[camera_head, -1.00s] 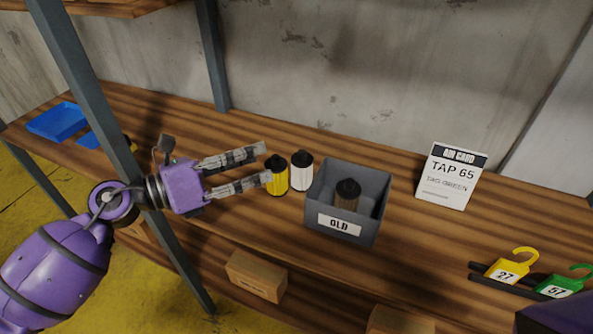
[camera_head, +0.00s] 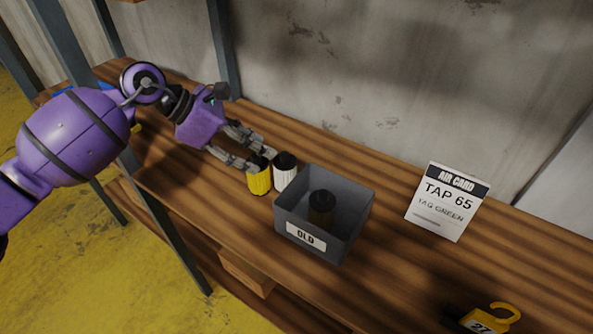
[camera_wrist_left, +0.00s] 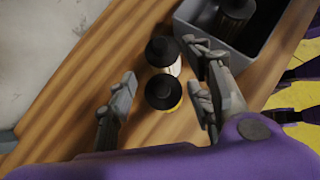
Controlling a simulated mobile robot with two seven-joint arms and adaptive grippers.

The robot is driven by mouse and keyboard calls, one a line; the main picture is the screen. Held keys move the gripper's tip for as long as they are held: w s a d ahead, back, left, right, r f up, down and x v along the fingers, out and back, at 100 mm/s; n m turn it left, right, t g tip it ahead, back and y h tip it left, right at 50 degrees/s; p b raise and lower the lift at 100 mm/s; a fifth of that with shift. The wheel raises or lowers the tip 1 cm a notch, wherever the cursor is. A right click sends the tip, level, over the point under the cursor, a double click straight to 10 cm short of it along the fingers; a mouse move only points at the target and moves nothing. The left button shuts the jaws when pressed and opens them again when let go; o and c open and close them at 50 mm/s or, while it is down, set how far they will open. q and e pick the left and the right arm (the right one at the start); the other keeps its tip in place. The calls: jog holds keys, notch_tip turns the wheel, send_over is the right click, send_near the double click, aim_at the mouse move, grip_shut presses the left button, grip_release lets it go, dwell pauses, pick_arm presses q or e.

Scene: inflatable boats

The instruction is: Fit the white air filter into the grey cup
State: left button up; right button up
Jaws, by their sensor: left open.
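The white air filter (camera_head: 284,178), with a black cap, stands upright on the wooden shelf. A yellow filter (camera_head: 259,182) with a black cap stands touching or very close to its left. My left gripper (camera_head: 263,158) is open, pointing down and right, its fingertips by the filter caps. In the left wrist view, the white filter (camera_wrist_left: 174,69) and the yellow filter (camera_wrist_left: 178,105) both lie between the spread fingers (camera_wrist_left: 162,76); contact is not clear. I cannot make out a grey cup. My right gripper is not in view.
A grey box (camera_head: 291,214) labelled OLD, holding a dark filter (camera_head: 321,208), stands close right of the white filter. An AIR CARD sign (camera_head: 447,203) reads TAP 65, TAG GREEN. A yellow tag 27 (camera_head: 487,322) is at bottom right. A shelf post (camera_head: 165,230) stands left.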

aim_at(276, 161)
pick_arm(q)
jog(key=shift+d+f, duration=0.3)
jog(key=p+x, duration=0.1)
jog(key=x, duration=0.5)
jog(key=shift+s+f, duration=0.15)
jog(key=shift+d+f, duration=0.1)
jog(key=shift+f, duration=0.1)
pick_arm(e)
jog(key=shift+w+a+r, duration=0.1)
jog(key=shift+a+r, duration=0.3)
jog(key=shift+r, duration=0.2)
pick_arm(q)
jog(key=c, duration=1)
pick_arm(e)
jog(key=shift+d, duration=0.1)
